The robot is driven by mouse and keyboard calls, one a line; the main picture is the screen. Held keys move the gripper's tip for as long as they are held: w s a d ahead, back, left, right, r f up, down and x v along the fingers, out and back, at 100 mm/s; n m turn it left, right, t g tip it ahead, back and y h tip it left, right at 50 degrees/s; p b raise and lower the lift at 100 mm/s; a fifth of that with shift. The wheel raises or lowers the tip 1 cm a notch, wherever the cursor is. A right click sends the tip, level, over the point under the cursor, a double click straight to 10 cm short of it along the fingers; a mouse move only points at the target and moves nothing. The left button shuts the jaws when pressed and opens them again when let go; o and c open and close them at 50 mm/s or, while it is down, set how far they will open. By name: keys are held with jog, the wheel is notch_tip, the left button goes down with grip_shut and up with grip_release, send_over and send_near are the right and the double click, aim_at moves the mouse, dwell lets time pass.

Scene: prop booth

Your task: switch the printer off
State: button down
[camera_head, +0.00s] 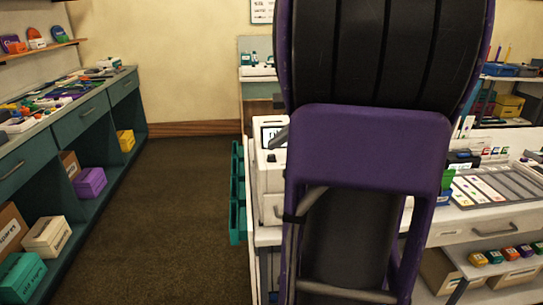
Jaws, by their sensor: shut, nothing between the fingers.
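A white machine (267,180), which looks like the printer, stands just left of the picture's middle. A small dark-framed display (272,133) shows at its top. My own purple and black arm links cover most of its right side. I cannot make out a power switch or whether the machine is on. My gripper does not show in this view, so its place relative to the machine cannot be seen.
A teal counter (83,120) with drawers, loose items and boxes below runs along the left. The brown floor (170,215) between is clear. A teal rack (238,195) stands beside the machine. A white drawer counter (490,222) with trays and boxes is at right.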

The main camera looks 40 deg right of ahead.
dwell(0.8)
jog(key=shift+f+b, duration=0.3)
jog(key=shift+f, duration=0.15)
jog(key=shift+f+b, duration=0.3)
jog(key=shift+f, duration=0.1)
dwell(0.4)
dwell(0.4)
jog(key=shift+r+p, duration=0.7)
jog(key=shift+r, duration=0.15)
jog(key=shift+r, duration=0.1)
notch_tip(320, 180, up, 5)
jog(key=p, duration=0.4)
